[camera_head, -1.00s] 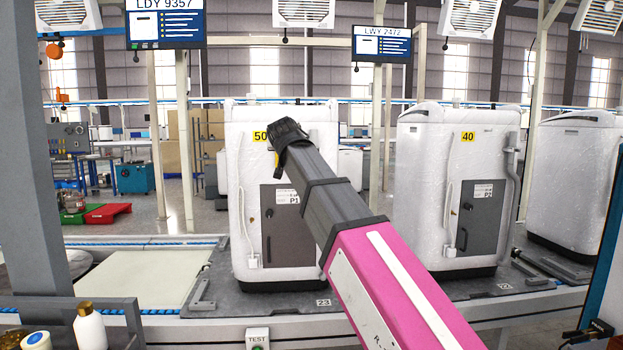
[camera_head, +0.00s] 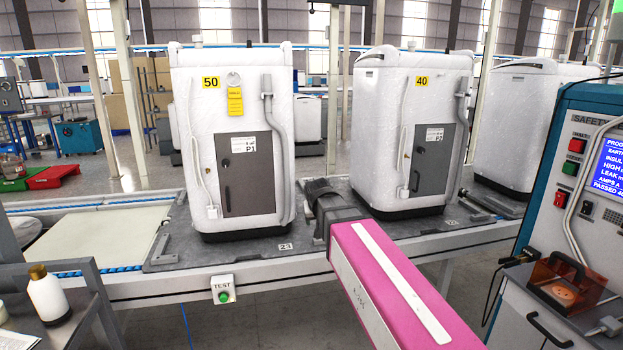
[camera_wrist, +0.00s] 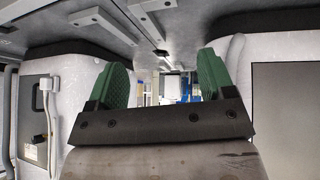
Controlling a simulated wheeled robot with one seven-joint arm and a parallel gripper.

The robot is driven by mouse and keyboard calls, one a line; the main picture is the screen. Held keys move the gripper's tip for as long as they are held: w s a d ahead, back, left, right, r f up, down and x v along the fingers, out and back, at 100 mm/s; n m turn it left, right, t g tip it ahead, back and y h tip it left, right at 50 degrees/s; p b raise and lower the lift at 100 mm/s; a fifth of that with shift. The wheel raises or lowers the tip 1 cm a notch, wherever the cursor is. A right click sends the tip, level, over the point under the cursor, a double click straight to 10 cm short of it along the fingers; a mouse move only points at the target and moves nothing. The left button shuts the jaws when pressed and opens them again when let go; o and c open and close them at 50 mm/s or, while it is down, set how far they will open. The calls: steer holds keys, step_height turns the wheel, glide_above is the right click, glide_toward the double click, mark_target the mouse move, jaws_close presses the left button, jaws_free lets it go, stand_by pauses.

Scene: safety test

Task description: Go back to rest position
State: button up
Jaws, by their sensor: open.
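My gripper (camera_head: 335,195) is at the end of my dark and pink arm, low between the two white units numbered 50 (camera_head: 233,140) and 40 (camera_head: 411,130). Its fingers do not show clearly in the head view. In the wrist view my gripper (camera_wrist: 161,82) has its two green finger pads wide apart with nothing between them. A yellow tag (camera_head: 235,101) hangs from a round white piece on the front of unit 50, apart from my gripper.
The units stand on dark pallets on a conveyor (camera_head: 130,291). A green TEST button (camera_head: 223,293) is on its front edge. At right stands a teal tester (camera_head: 541,150) with an orange-covered box (camera_head: 566,280). A bottle (camera_head: 47,295) stands at lower left.

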steer(key=s+d+f+g, duration=0.3)
steer(key=s+d+f, duration=0.5)
steer(key=f, duration=0.3)
steer(key=s+d+f+m+g, duration=0.1)
steer(key=s+d+f+g, duration=0.2)
steer(key=s+d+f, duration=0.5)
step_height(320, 180, down, 4)
steer(key=shift+s+f+g+y, duration=0.15)
steer(key=shift+s+g+y, duration=0.25)
steer(key=shift+s, duration=0.6)
steer(key=shift+d, duration=0.1)
stand_by(1.1)
